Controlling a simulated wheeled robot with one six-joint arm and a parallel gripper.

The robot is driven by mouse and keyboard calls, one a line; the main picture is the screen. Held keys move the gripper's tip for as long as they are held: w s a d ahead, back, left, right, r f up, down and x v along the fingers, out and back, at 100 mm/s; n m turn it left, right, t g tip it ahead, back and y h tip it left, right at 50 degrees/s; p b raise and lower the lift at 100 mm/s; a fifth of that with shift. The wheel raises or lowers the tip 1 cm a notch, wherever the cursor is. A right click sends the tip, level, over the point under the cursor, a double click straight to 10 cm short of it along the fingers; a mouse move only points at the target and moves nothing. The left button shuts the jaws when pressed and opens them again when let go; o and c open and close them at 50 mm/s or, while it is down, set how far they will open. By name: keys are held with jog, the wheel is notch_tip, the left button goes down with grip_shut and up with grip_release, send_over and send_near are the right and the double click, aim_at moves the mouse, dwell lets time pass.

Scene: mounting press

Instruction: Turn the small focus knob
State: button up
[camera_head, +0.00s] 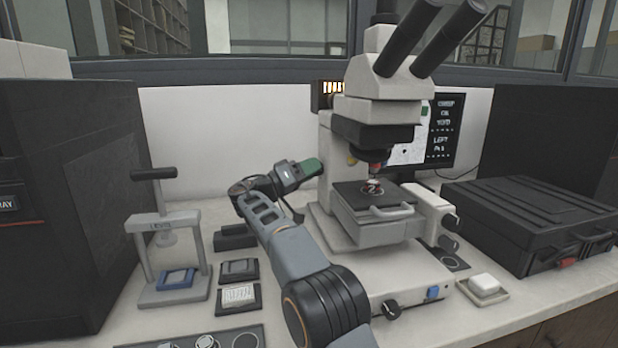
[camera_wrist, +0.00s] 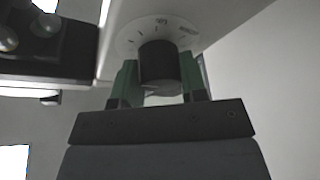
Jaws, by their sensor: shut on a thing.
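The microscope (camera_head: 385,110) stands at the middle right of the bench. My gripper (camera_head: 308,168) reaches the left side of its column, and its green fingers show there. In the wrist view a black round knob (camera_wrist: 158,65) sits in front of a white dial plate (camera_wrist: 128,38) with tick marks. My gripper's green fingers (camera_wrist: 158,84) are on either side of the knob and shut on it. In the head view this knob is hidden by the gripper. Other black knobs (camera_head: 449,242) are on the microscope's right side.
A small press (camera_head: 172,255) with a blue piece stands at the left. Dark trays (camera_head: 238,270) lie between it and my arm. A black case (camera_head: 535,215) is at the right. A screen (camera_head: 443,130) stands behind the microscope. A white block (camera_head: 484,284) lies at the front right.

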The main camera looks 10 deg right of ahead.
jog(key=shift+f+m, duration=0.1)
jog(key=shift+m, duration=0.6)
jog(key=o, duration=0.9)
jog(key=v, duration=0.7)
jog(key=shift+a, duration=0.25)
jog(key=shift+f, duration=0.1)
dwell(0.9)
